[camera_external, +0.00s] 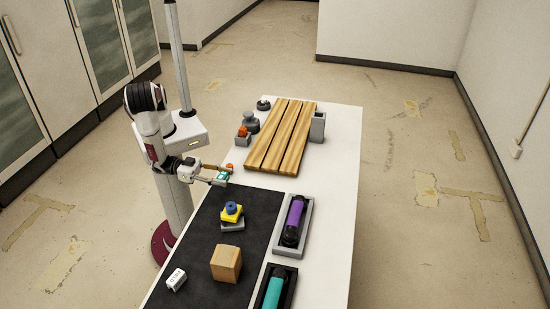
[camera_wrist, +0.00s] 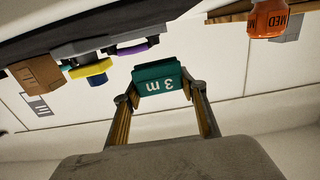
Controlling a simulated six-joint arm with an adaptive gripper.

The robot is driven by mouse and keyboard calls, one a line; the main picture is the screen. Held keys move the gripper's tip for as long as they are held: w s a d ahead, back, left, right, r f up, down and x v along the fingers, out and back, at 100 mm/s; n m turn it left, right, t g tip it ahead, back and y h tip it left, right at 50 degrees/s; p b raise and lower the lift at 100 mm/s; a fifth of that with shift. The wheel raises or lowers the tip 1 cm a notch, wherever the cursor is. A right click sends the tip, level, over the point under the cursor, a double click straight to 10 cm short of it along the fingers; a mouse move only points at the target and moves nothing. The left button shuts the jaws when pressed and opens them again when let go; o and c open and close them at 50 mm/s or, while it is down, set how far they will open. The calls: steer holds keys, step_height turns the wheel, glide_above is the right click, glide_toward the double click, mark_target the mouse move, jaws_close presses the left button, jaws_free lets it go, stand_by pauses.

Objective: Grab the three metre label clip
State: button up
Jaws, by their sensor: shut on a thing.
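The three metre label clip is a small teal block (camera_wrist: 158,80) marked "3 m", upside down in the wrist view. My gripper (camera_wrist: 160,92) is shut on it, with one finger at each side. In the external view my gripper (camera_external: 217,179) is near the table's left edge, and the teal clip (camera_external: 222,175) shows small at its fingertips. The clip looks held above the surface, but the exact height is hard to tell.
A purple handset (camera_external: 294,220) and teal handset (camera_external: 273,291) lie in trays. A slatted board (camera_external: 280,138) is behind.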

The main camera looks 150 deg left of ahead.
mark_target(220, 177)
steer(key=shift+r, duration=2.35)
steer(key=shift+c, duration=0.2)
steer(key=shift+w, duration=0.1)
